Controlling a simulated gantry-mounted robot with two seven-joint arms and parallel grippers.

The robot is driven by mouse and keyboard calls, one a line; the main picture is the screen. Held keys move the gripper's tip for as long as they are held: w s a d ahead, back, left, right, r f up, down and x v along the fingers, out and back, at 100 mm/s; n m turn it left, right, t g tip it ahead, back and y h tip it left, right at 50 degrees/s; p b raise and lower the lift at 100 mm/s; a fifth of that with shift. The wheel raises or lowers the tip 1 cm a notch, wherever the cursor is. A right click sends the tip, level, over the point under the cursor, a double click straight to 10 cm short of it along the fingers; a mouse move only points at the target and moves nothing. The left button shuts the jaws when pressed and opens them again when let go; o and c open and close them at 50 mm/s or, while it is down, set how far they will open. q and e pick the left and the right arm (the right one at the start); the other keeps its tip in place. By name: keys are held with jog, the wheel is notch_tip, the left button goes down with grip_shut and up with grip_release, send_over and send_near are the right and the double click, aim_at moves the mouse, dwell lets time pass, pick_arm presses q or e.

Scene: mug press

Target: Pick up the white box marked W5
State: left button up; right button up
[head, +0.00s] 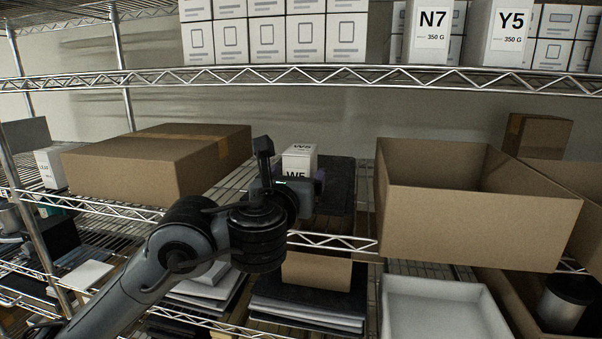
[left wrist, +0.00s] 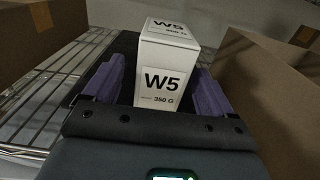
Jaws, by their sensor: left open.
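The white box marked W5 (head: 300,157) stands upright on the middle wire shelf, between two cardboard boxes. My left gripper (head: 291,183) is in front of it and hides part of its lower front in the head view. In the left wrist view the W5 box (left wrist: 164,75) stands between the two purple fingers of my left gripper (left wrist: 157,88). The fingers are open, one on each side of the box. A gap shows at the left finger; at the right finger I cannot tell whether it touches. My right gripper is not in view.
A closed cardboard box (head: 130,178) is to the left and an open cardboard box (head: 470,222) close to the right. A dark flat item (head: 339,180) lies by the W5 box. The upper shelf edge (head: 300,78) runs above. Stacked trays (head: 310,300) sit below.

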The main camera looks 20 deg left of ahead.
pick_arm(q)
jog(key=shift+w+a+r+p, duration=0.15)
jog(key=shift+w+p, duration=0.15)
jog(key=shift+w, duration=0.75)
jog(key=shift+w+a+p, duration=0.1)
jog(key=shift+w+p, duration=0.15)
jog(key=shift+w, duration=0.8)
jog(key=c, duration=1.2)
jog(key=shift+c, duration=0.6)
jog(key=shift+r, duration=0.15)
